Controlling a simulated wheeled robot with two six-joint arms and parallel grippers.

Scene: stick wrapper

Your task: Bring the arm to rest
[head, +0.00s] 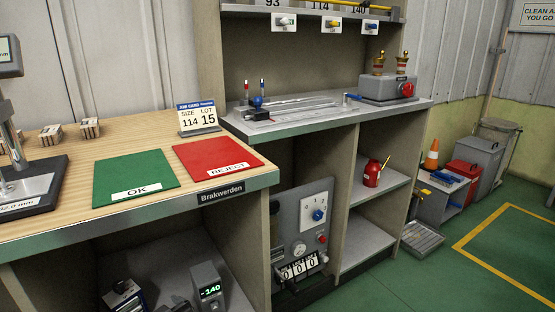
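Neither of my grippers can be made out in the head view, and no arm of mine reaches over the benches. The wooden bench top (107,150) holds a green OK mat (133,170) and a red REJECT mat (215,155), both bare. A job card (197,116) reading size 114, lot 15 stands behind the red mat. Two small blocks (50,134) (89,127) sit at the back left. Whether either gripper holds anything is hidden.
A gauge stand (35,190) is at the left edge. A grey bench (330,122) at the back carries a red-knobbed unit (388,89). Below are a control panel (304,215), a red can (372,173) and a display box (208,287). Green floor (500,245) is clear at right.

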